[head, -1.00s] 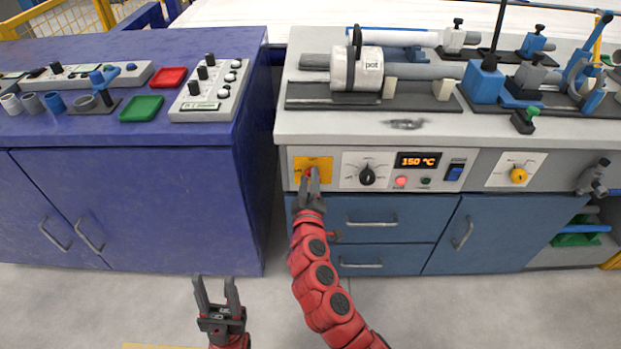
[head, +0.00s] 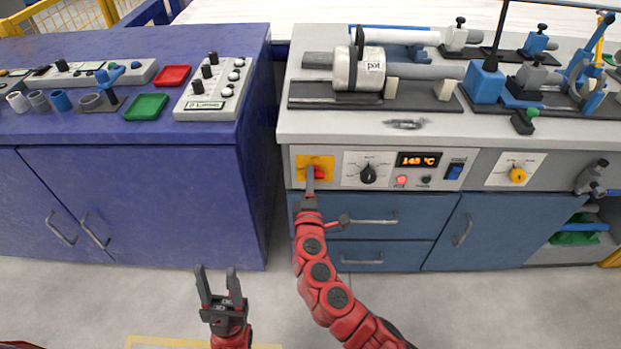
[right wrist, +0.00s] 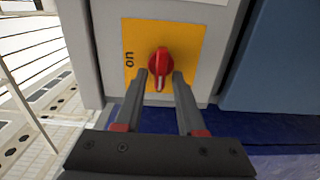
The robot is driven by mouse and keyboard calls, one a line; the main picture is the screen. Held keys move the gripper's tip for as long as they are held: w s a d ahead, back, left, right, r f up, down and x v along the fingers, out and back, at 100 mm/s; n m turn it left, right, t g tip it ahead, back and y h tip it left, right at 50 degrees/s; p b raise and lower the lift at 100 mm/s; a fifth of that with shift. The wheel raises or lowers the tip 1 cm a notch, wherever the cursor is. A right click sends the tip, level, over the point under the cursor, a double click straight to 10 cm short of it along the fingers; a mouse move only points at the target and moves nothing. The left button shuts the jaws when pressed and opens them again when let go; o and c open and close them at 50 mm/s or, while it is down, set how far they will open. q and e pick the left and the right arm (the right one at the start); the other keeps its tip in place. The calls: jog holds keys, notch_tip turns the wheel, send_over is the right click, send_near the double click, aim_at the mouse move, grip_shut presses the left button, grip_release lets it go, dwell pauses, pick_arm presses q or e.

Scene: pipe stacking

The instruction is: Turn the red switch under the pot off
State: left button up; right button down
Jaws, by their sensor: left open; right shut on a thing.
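The red switch (head: 320,172) sits on a yellow plate (head: 303,161) at the left of the grey front panel, below the bench top that holds the white pot (head: 372,70). In the right wrist view the red switch (right wrist: 160,62) shows as a round knob with a raised grip, beside the word "on" on the plate. My right gripper (head: 310,172) is at the switch, and its fingers (right wrist: 160,78) are shut on the knob from both sides. Part of the knob is hidden by the fingers in the head view. My left gripper (head: 216,272) is open and empty, low over the floor.
A black dial (head: 368,175), an orange temperature display (head: 418,159) and a blue rocker switch (head: 454,172) are right of the red switch. Blue drawers (head: 362,220) lie below. A blue cabinet (head: 140,200) stands left across a narrow gap.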

jog(key=shift+a, duration=0.1)
dwell(0.4)
jog(key=c, duration=0.9)
grip_release()
jog(key=shift+o, duration=0.2)
jog(key=s, duration=1.7)
jog(key=shift+s, duration=0.25)
